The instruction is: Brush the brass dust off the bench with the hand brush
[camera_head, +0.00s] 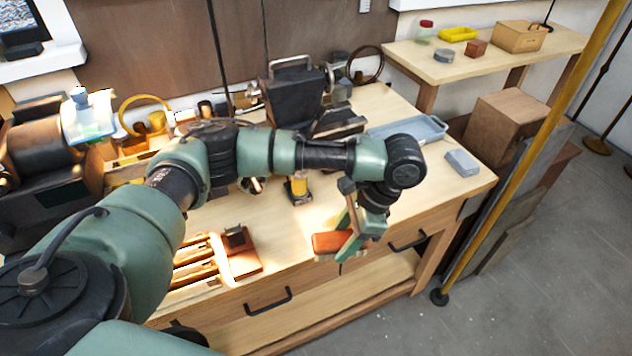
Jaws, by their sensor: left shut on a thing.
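My left gripper (346,236) is at the front edge of the wooden bench (440,190), right of the bench's middle. It is shut on what looks like the hand brush (330,242), which has a reddish-brown body and a pale strip along its underside. The brush is at the bench's front edge; I cannot tell whether it touches the top. The gripper partly hides it. I cannot make out the brass dust, and my arm covers part of the bench top. My right gripper is not in view.
A yellow-bodied tool (299,190) stands behind the brush. A blue-grey tray (428,128) and a grey block (462,162) lie on the right of the bench. A dark machine (292,95) stands at the back. A reddish-brown stand (240,258) sits front left.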

